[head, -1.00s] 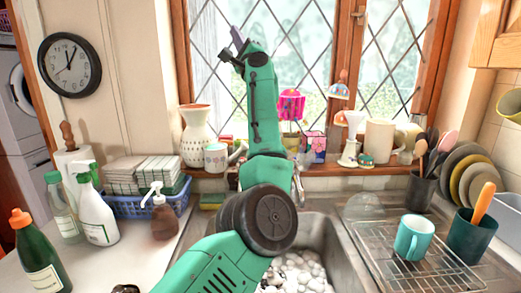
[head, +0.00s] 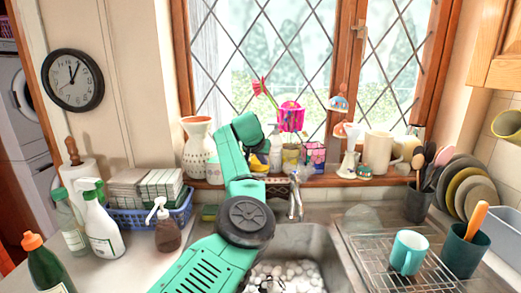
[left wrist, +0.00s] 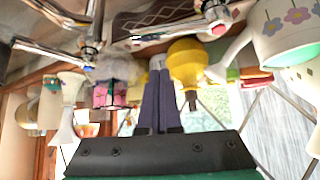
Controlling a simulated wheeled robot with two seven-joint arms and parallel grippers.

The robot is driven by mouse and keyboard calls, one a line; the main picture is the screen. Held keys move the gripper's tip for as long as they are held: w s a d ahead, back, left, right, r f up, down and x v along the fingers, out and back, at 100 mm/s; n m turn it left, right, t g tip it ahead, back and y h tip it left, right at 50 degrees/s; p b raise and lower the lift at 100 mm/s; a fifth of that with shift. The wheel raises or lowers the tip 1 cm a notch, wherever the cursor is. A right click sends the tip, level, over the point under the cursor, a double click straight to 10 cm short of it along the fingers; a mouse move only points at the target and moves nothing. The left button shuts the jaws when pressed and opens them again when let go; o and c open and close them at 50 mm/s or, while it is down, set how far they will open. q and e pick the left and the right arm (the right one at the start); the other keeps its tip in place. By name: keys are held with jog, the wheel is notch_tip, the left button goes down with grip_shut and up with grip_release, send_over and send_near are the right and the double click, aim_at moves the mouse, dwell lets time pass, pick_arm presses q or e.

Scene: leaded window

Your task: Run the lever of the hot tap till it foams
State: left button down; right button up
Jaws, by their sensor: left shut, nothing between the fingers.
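A chrome tap (head: 296,196) stands behind the sink (head: 325,240), just right of my left arm. In the left wrist view, chrome tap parts show at the upper left (left wrist: 62,45) and at the top right (left wrist: 212,12); the latter carries a red mark. White rounded lumps, perhaps foam, lie in the sink. My left gripper (head: 259,162) is at the back of the sink by the sill, mostly hidden by its own wrist. Its purple fingers (left wrist: 158,72) are shut and empty, apart from the taps. My right gripper is out of view.
A drying rack (head: 365,250) with a teal mug (head: 408,252) is at right. Bottles and a blue basket (head: 180,213) stand at left.

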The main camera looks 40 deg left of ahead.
pick_arm(q)
jog(key=s+f, duration=0.1)
jog(key=s+d+f+p, duration=0.1)
jog(key=shift+s, duration=0.35)
jog(key=shift+a, duration=0.1)
jog(key=shift+f, duration=0.1)
dwell(0.3)
